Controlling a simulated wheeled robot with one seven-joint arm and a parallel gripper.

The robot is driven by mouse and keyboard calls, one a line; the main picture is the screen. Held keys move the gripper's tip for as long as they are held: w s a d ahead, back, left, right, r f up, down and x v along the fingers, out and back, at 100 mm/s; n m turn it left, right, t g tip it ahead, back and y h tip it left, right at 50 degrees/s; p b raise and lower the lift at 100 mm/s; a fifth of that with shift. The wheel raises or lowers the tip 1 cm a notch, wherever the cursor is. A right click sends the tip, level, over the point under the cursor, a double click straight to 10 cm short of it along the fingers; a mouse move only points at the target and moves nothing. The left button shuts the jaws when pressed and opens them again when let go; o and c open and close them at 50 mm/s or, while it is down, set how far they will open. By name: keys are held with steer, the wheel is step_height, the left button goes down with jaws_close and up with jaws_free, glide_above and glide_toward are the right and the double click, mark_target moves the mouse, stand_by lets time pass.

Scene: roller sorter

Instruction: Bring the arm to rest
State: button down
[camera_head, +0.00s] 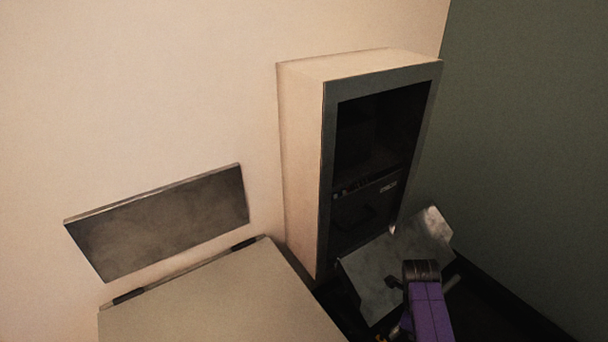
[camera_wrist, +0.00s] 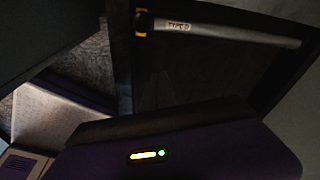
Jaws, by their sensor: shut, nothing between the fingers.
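A purple section of my arm (camera_head: 428,312) with a dark joint on top shows at the lower right of the head view, in front of a tilted grey metal panel. My gripper's fingers cannot be made out in either view. The dim wrist view shows a purple body with a small lit indicator (camera_wrist: 148,155), which looks like part of me. Above it, a grey roller (camera_wrist: 222,33) with an orange band and a printed label lies across a dark surface. What supports the roller is too dark to tell.
A tall open cabinet (camera_head: 302,165) with a dark interior stands against the pale wall. The tilted metal panel (camera_head: 367,278) is at its lower front. A flat-topped box (camera_head: 220,305) stands at the lower left, below a metal plate (camera_head: 160,222) on the wall. A green wall (camera_head: 530,150) closes the right.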

steer(key=w+d+r+n+t, duration=0.2)
steer(key=w+r+n+t, duration=0.1)
steer(key=w+n+t, duration=0.3)
steer(key=s+a+r+n+t+y, duration=0.1)
steer(key=s+a+r+n+t, duration=0.45)
steer(key=s, duration=0.95)
steer(key=s+a+r+n+t, duration=0.1)
steer(key=s+a+r+n, duration=0.1)
steer(key=s+r+n, duration=0.8)
steer(key=s+a+r+n+t+y, duration=0.1)
steer(key=s+a+r+n+t, duration=0.25)
steer(key=s+r, duration=1.1)
steer(key=s+r+p, duration=0.4)
steer(key=r+p, duration=0.3)
steer(key=p, duration=0.6)
steer(key=shift+s+a+r+g, duration=0.2)
steer(key=shift+s+r+g, duration=0.1)
